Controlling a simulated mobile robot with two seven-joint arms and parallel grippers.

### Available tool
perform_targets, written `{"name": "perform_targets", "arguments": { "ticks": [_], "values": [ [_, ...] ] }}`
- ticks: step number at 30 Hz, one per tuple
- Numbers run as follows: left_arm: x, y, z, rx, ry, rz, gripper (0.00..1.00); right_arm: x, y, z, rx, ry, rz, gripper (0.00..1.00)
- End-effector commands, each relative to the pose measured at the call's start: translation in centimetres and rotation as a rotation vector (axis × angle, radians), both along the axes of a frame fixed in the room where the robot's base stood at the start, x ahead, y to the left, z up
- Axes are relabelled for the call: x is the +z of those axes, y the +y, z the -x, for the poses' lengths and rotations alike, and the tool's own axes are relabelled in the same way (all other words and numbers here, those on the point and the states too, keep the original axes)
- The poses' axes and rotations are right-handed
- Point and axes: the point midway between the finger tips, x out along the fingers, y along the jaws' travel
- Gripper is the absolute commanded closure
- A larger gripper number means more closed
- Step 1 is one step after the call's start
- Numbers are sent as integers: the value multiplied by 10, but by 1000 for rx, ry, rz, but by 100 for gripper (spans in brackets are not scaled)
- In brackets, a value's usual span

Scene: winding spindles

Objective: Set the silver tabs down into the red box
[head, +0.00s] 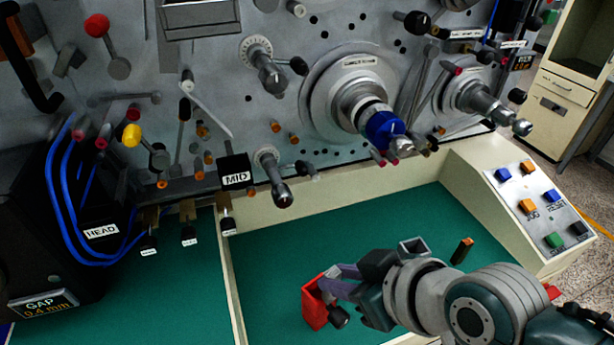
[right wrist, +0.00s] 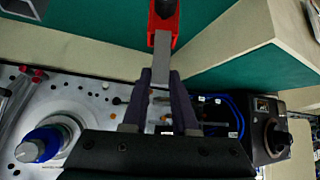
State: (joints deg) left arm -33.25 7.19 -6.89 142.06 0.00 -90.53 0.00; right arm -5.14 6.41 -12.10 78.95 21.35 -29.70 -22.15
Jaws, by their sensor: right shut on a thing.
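The red box (head: 313,308) sits on the green surface at the lower middle of the head view, beside my right gripper (head: 335,280). In the right wrist view the red box (right wrist: 151,38) is at the top, with a dark interior. My right gripper (right wrist: 161,78) is shut on a flat silver tab (right wrist: 161,55). The tab's far end reaches the red box's near edge in that view; I cannot tell whether it is inside or above. In the head view the fingers partly hide the box and the tab. My left gripper is not in view.
A cream divider (head: 232,285) runs left of the box. A sloped button panel (head: 535,205) stands at the right. A small black piece with an orange top (head: 462,250) stands behind my right wrist. The green floor (head: 330,225) behind the box is clear.

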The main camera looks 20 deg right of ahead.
Motion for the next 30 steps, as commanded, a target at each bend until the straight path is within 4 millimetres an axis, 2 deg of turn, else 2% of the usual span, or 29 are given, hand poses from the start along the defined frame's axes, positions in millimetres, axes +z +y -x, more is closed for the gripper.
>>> {"name": "perform_targets", "arguments": {
  "ticks": [8,9,18,30],
  "values": [
    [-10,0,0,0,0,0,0,-2,10,-24,0,-2,-1,100],
    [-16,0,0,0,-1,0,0,-9,9,-22,0,0,0,100],
    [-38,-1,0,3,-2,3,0,-34,9,-22,0,-1,0,100],
    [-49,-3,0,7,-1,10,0,-47,9,-22,-1,-1,-1,100]
  ]
}}
